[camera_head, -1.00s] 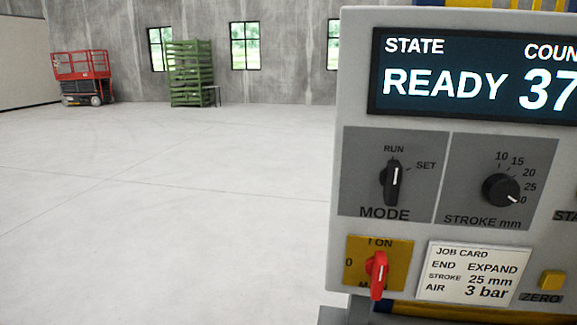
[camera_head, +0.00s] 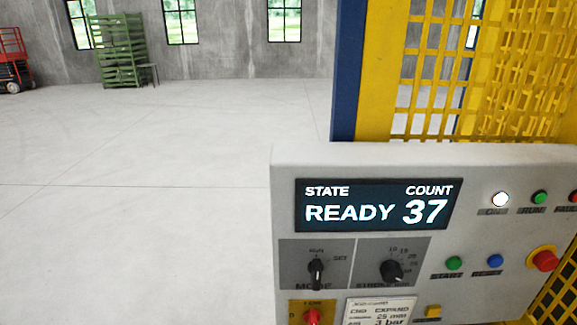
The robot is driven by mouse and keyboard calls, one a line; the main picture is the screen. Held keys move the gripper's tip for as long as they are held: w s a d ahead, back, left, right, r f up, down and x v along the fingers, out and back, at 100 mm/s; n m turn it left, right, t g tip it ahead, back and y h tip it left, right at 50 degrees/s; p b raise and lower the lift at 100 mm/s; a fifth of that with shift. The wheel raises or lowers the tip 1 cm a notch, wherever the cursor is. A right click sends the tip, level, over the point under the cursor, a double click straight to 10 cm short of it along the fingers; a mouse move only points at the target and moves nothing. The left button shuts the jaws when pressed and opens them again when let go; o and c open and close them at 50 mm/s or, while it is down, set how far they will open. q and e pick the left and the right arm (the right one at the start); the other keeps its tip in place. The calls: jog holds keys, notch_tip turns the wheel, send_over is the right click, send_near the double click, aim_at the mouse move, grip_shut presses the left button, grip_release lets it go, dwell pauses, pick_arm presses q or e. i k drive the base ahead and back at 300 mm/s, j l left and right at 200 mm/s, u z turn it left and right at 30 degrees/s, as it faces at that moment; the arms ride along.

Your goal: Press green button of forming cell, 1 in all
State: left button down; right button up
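The forming cell's control panel (camera_head: 283,220) fills the lower right of the head view. Its display (camera_head: 372,206) reads STATE READY, COUNT 37. A green button (camera_head: 454,263) sits below and right of the display, over a label that seems to read START. A blue button (camera_head: 495,261) is just right of it. A small green lamp (camera_head: 539,197) sits higher, over a label like RUN, beside a lit white lamp (camera_head: 500,199). Neither of my grippers is in view.
A red emergency-stop knob (camera_head: 543,260) on yellow stands right of the blue button. Black mode (camera_head: 316,270) and stroke (camera_head: 392,270) knobs, a red switch (camera_head: 311,317) and a yellow button (camera_head: 433,311) are nearby. Yellow mesh guarding (camera_head: 375,75) rises behind. Open floor (camera_head: 130,220) lies left.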

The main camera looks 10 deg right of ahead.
aim_at(453, 262)
jog(key=z, duration=1.4)
